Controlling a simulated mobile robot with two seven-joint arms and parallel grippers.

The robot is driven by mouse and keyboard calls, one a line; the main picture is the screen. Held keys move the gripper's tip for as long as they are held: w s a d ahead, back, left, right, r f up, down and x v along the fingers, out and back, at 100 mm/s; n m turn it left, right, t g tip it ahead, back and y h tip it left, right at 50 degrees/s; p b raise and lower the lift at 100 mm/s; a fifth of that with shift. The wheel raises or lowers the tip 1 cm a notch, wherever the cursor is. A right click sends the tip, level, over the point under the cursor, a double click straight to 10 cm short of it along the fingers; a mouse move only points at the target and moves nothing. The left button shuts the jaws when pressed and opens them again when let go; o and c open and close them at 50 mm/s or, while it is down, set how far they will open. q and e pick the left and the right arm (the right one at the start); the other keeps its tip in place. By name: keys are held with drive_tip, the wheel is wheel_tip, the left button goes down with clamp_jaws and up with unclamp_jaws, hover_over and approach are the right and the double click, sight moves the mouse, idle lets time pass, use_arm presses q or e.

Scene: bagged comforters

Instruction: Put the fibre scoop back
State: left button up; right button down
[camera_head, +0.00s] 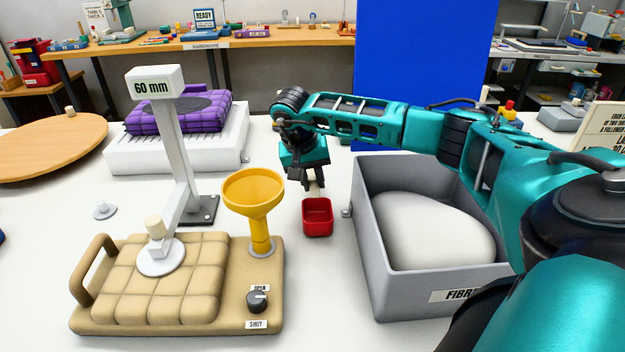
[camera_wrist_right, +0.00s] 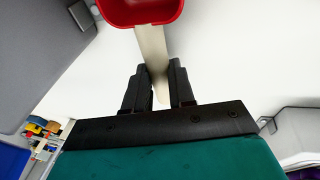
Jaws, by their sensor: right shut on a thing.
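The fibre scoop has a red square cup (camera_head: 317,217) and a pale handle. My right gripper (camera_head: 313,186) is shut on the handle, and the cup hangs just below the fingers. In the right wrist view the red cup (camera_wrist_right: 140,10) is at the top, with the pale handle (camera_wrist_right: 151,50) running down between the fingers of the gripper (camera_wrist_right: 159,85). The scoop is between the yellow funnel (camera_head: 253,192) and the grey fibre bin (camera_head: 378,270). The bin holds a white mound of fibre (camera_head: 435,230). My left gripper is not in view.
A tan quilted bag (camera_head: 130,290) with a dial (camera_head: 257,301) lies at front left under a gauge post marked 60 mm (camera_head: 155,84). A small grey peg (camera_head: 347,212) sticks out of the bin's left wall. A purple bagged comforter (camera_head: 200,112) rests on a white stand at the back.

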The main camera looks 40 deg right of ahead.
drive_tip(key=shift+f, duration=0.25)
drive_tip(key=c, duration=0.9)
unclamp_jaws()
drive_tip(key=shift+c, duration=0.2)
drive_tip(key=shift+r, duration=0.1)
drive_tip(key=shift+a+r, duration=0.1)
drive_tip(key=shift+r, duration=0.25)
drive_tip(key=v, duration=1.1)
drive_tip(key=shift+r+p, duration=0.2)
drive_tip(key=shift+p, duration=0.1)
drive_tip(key=shift+a, duration=0.1)
